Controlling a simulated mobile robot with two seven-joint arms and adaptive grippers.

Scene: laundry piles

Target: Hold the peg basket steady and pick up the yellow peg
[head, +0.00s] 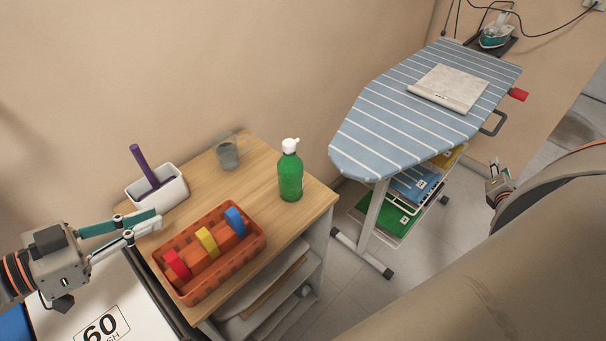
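The peg basket (211,282) is an orange slatted basket near the front edge of the wooden table. The yellow peg (207,241) stands in its middle, between a red peg (177,265) and a blue peg (236,221). My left gripper (159,219) comes in from the left, its two fingers apart and empty, with the tips just beyond the basket's left corner. It does not appear to touch the basket. My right gripper (496,172) is far to the right, away from the table, partly hidden by my arm; its finger opening is unclear.
On the wooden table (262,165) stand a white pot (172,197) with a purple-handled tool, a grey cup (227,154) and a green bottle (290,176). A striped ironing board (375,140) stands to the right. A white surface marked 60 lies below my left gripper.

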